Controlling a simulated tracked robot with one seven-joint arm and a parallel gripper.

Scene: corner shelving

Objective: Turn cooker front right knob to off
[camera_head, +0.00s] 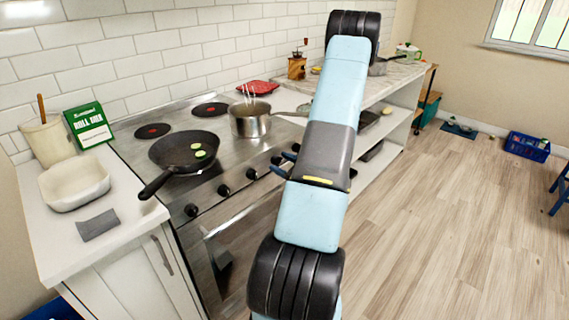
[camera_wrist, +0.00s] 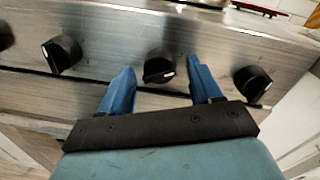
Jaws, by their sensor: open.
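The steel cooker (camera_head: 225,215) has a row of black knobs along its front. In the wrist view, one knob (camera_wrist: 159,67) sits between the two blue fingers of my gripper (camera_wrist: 161,65), with its white mark towards the right. The fingers are open on either side of it, with a gap showing to each. Another knob (camera_wrist: 252,82) is to the right and one (camera_wrist: 62,53) to the left. In the head view, my gripper (camera_head: 284,163) is at the right part of the knob row; my arm hides what lies behind it. Which knob is labelled front right cannot be read.
A frying pan (camera_head: 184,150) with its handle past the cooker front and a steaming saucepan (camera_head: 250,121) stand on the hob. A white dish (camera_head: 75,185) is on the left counter. Shelving (camera_head: 385,125) stands right of the cooker. The wooden floor (camera_head: 440,225) is open.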

